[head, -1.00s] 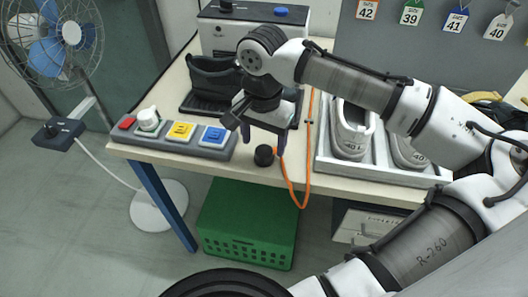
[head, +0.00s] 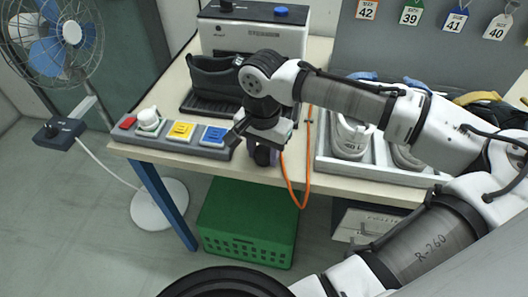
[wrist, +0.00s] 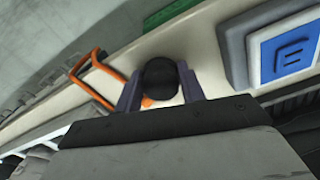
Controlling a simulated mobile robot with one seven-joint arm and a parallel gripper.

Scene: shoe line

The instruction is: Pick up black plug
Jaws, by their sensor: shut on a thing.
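The black plug (head: 263,156) is a small dark round piece near the front edge of the workbench. In the wrist view the black plug (wrist: 160,78) sits between the two purple-grey fingers. My gripper (head: 262,155) points down over the bench's front edge, and its fingers also show in the wrist view (wrist: 160,92). They are shut on the plug, one finger on each side. I cannot tell whether the plug is clear of the bench top. The gripper partly hides it in the head view.
An orange cable (head: 303,190) loops over the bench edge beside the gripper. A panel with a blue button (head: 214,136) lies to the left. A tray (head: 330,166) with shoes stands to the right, and a dark shoe (head: 212,78) behind. A green crate (head: 247,225) is below.

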